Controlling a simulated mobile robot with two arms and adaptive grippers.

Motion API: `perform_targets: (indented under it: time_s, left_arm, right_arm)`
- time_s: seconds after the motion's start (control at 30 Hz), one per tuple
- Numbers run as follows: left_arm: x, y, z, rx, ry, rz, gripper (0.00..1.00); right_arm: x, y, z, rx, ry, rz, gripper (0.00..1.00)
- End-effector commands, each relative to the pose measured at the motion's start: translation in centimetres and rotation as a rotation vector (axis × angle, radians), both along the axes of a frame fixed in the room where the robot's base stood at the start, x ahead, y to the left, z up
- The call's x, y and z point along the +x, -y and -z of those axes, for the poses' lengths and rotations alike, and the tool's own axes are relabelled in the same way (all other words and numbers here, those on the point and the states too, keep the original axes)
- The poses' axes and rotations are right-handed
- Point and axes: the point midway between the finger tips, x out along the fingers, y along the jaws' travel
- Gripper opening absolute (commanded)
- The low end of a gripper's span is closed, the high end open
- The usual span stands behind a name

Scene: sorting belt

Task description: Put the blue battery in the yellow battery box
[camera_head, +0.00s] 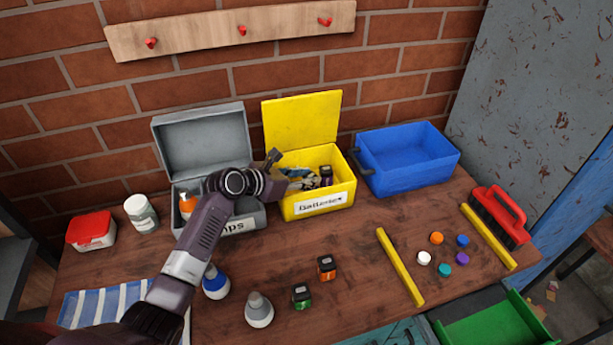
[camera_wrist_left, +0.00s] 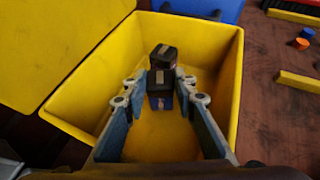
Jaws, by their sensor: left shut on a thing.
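The yellow battery box (camera_head: 318,201) stands open at the back of the table, its lid up against the wall. My left gripper (camera_head: 306,180) reaches inside it. In the left wrist view my left gripper (camera_wrist_left: 160,88) is shut on the dark blue-faced battery (camera_wrist_left: 160,101), inside the box's walls (camera_wrist_left: 222,88). Another dark block (camera_wrist_left: 163,56) shows just beyond it; I cannot tell whether it touches the held battery. In the head view a dark battery (camera_head: 326,175) shows beside the fingers. My right gripper is not in view.
An orange battery (camera_head: 326,267) and a green battery (camera_head: 301,295) stand on the table. A grey box (camera_head: 205,140) is left of the yellow box, a blue crate (camera_head: 407,160) right. Bottles (camera_head: 259,310), yellow bars (camera_head: 400,267) and coloured caps (camera_head: 437,238) lie around.

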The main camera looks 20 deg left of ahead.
Motion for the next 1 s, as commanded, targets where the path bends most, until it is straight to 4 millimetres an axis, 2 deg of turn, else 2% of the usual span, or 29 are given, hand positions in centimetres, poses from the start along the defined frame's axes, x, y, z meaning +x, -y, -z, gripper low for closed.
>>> perform_targets:
  time_s: [0.03,0.1,0.47,0.67,1.0]
  left_arm:
    - [0.0,0.0,0.2,-0.001,-0.002,-0.001,0.27]
    - [0.0,0.0,0.2,0.000,-0.002,0.000,0.33]
    - [-0.1,-0.1,-0.1,0.003,-0.001,0.000,0.33]
    - [-2.2,-1.4,-1.5,0.003,-0.002,-0.001,0.33]
    - [-7.3,-4.5,-4.8,0.004,-0.002,0.000,0.33]
  right_arm:
    - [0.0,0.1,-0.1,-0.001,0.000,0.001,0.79]
    - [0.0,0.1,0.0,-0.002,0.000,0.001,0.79]
    - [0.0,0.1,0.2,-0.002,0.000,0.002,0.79]
    - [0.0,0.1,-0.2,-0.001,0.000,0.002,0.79]
    - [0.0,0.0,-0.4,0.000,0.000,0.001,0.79]
